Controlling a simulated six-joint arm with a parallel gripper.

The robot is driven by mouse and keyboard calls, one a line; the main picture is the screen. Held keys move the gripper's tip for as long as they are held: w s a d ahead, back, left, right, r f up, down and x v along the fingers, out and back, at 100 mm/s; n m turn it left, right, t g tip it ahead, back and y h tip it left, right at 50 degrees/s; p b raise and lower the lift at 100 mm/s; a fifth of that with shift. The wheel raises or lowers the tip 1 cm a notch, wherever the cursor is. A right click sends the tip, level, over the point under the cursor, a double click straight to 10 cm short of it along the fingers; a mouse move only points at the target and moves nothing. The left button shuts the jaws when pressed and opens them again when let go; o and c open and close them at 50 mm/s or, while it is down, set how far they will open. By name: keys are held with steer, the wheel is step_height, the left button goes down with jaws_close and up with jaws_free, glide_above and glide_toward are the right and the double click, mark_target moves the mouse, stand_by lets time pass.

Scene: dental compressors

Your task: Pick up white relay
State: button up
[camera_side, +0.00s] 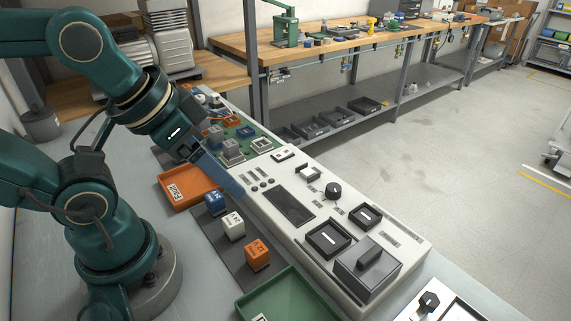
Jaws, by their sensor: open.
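The white relay (233,226) is a small cube with dark print on its face. It sits on a dark strip mat (238,268) between a blue relay (215,204) and an orange relay (257,255). My gripper (212,170) is open, above the near edge of the long white test console, up and to the left of the white relay and apart from it. I see nothing held, though the fingers are small and partly blurred in this view.
An orange labelled tray (165,184) lies left of the mat, and a green tray (246,308) lies at the front. The white console (262,205) runs along the right side of the mat, with a green board (262,160) carrying several relays and sockets, and dark raised boxes (368,266).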

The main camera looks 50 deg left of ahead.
steer(key=g, duration=0.6)
glide_toward(234, 219)
steer(key=f+g, duration=0.1)
steer(key=w+f+g, duration=0.1)
steer(key=f, duration=0.1)
steer(key=f+g, duration=0.2)
steer(key=shift+w+f, duration=0.25)
steer(key=shift+w, duration=0.1)
steer(key=shift+x, duration=2.8)
steer(key=shift+s, duration=0.1)
steer(key=shift+r, duration=0.1)
jaws_close()
